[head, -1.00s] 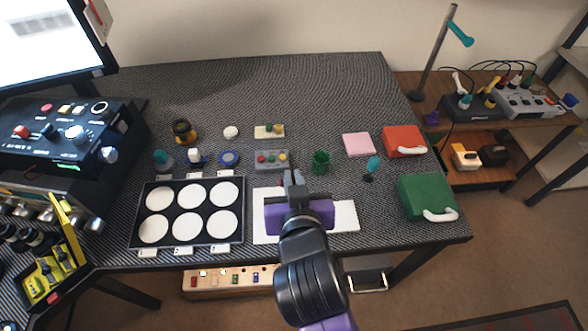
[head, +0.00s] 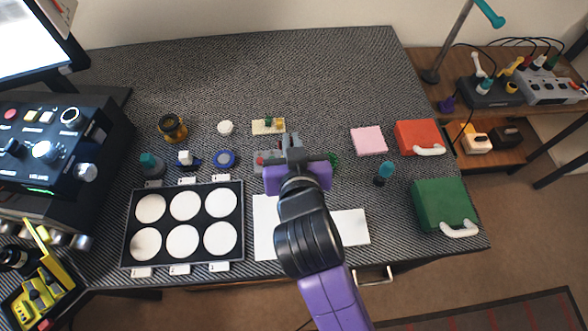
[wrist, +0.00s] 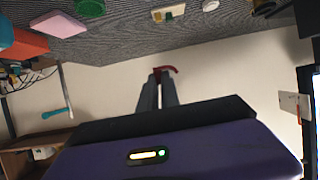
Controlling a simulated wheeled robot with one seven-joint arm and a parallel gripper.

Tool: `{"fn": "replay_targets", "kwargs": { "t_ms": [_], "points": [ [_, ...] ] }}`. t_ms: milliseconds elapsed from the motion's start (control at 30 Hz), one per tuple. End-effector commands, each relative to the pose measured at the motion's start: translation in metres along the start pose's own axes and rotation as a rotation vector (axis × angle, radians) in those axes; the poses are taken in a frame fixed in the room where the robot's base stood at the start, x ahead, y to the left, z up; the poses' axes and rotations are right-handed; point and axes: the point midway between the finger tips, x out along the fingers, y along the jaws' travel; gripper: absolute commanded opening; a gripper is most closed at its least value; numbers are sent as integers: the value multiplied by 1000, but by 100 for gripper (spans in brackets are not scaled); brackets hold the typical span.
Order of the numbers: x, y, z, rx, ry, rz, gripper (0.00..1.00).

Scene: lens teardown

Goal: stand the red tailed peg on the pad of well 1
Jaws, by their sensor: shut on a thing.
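My gripper (head: 291,142) is over the grey block in the head view. In the wrist view its fingers (wrist: 157,78) are shut on a small red piece with a thin tail sticking out to one side, the red tailed peg (wrist: 171,69). The fingers hide most of the peg, and I cannot make it out in the head view. The black tray (head: 243,225) with several round white pads (head: 185,205) lies to the left of my gripper. Small white number labels (head: 180,269) stand along its edges, too small to read, so I cannot tell which well is 1.
The grey block (head: 257,168) with coloured pegs is partly behind my gripper. A white sheet (head: 264,235) lies right of the tray.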

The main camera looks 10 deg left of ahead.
Motion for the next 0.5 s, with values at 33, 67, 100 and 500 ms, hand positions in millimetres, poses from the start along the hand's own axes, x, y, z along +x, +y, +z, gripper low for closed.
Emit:
{"fn": "replay_targets", "kwargs": {
  "t_ms": [33,67,100,500],
  "points": [
    [5,0,14,-2,-8,1,0],
    [7,0,20,-2,-7,1,0],
    [12,0,29,-3,-7,1,0],
    [51,0,114,-2,-6,0,0]
  ]
}}
